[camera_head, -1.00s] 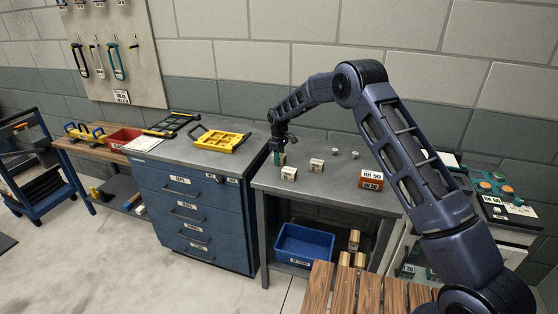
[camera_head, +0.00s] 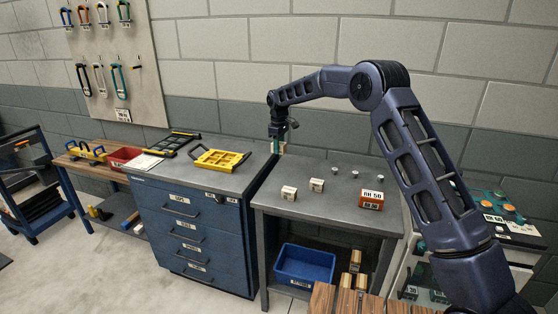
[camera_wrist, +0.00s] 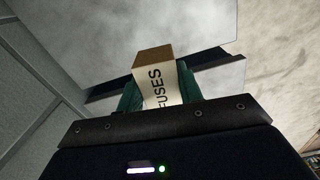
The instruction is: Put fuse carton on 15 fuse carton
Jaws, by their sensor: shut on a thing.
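My gripper (camera_head: 278,146) is raised above the back left of the grey bench (camera_head: 330,215). In the wrist view its green fingers (camera_wrist: 160,88) are shut on a fuse carton (camera_wrist: 162,86), a cream box with a brown end and "FUSES" on its side. In the head view the held carton is small and mostly hidden by the fingers. Two small cream cartons stand apart on the bench, one nearer the front left (camera_head: 288,194) and one to its right (camera_head: 317,185). Their labels are too small to read, so I cannot tell which is the 15 one.
Several small pale knobs (camera_head: 355,174) stand behind the cartons. A blue bin (camera_head: 304,266) sits below.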

